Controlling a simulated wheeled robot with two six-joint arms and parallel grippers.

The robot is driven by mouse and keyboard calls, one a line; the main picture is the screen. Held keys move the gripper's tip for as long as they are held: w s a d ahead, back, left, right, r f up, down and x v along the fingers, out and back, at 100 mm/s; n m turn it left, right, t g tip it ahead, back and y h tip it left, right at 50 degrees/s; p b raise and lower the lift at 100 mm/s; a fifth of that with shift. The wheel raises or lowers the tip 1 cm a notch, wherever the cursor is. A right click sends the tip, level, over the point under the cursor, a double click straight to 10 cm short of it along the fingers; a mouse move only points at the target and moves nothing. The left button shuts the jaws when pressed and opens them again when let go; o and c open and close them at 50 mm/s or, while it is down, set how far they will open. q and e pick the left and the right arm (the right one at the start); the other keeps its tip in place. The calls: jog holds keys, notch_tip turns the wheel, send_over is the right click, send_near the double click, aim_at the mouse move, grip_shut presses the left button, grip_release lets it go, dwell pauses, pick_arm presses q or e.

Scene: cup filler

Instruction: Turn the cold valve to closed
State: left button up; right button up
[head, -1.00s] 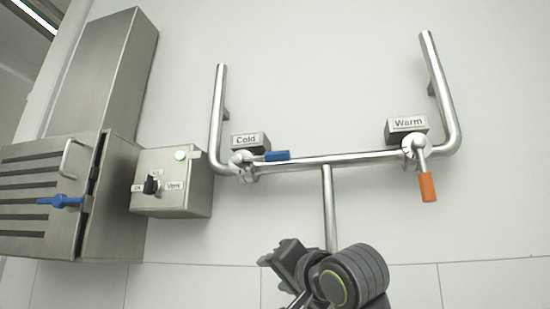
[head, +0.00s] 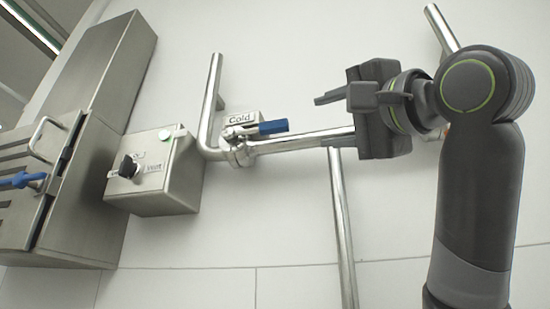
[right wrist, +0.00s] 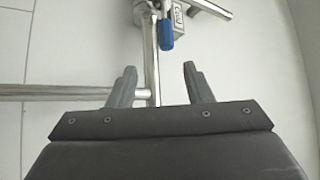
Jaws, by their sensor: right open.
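The cold valve (head: 238,150) sits on the horizontal steel pipe, below a block labelled "Cold" (head: 241,118). Its blue handle (head: 272,127) points right, roughly along the pipe. In the right wrist view the blue handle (right wrist: 166,34) lies beyond the fingertips, between their lines. My right gripper (head: 335,103) is to the right of the handle, apart from it. In the right wrist view, my right gripper (right wrist: 159,70) is open, with nothing between its fingers except the pipe behind. My left gripper is not in view.
A steel box with a black knob (head: 128,166) and a green button is left of the valve. A cabinet with a blue latch (head: 22,180) stands at the far left. A vertical pipe (head: 342,230) runs down from the horizontal one. My right arm hides most of the warm side.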

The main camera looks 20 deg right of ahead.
aim_at(276, 125)
jog(key=p+x, duration=0.2)
jog(key=x, duration=0.1)
jog(key=p+x, duration=0.3)
jog(key=x, duration=0.1)
jog(key=r+p+x, duration=0.1)
jog(key=p+x, duration=0.1)
jog(key=x, duration=0.2)
jog(key=shift+s+a+f, duration=0.1)
jog(key=shift+s+a, duration=0.2)
jog(key=shift+s, duration=0.05)
jog(key=p+x, duration=0.3)
jog(key=x, duration=0.1)
jog(key=shift+w+a, duration=0.2)
jog(key=shift+w+p, duration=0.55)
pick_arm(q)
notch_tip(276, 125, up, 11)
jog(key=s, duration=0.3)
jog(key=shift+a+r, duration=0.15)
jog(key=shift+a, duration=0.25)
pick_arm(e)
jog(key=shift+a, duration=0.1)
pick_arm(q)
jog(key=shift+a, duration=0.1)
pick_arm(e)
jog(key=shift+s, duration=0.1)
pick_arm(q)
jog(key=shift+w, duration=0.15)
pick_arm(e)
grip_shut()
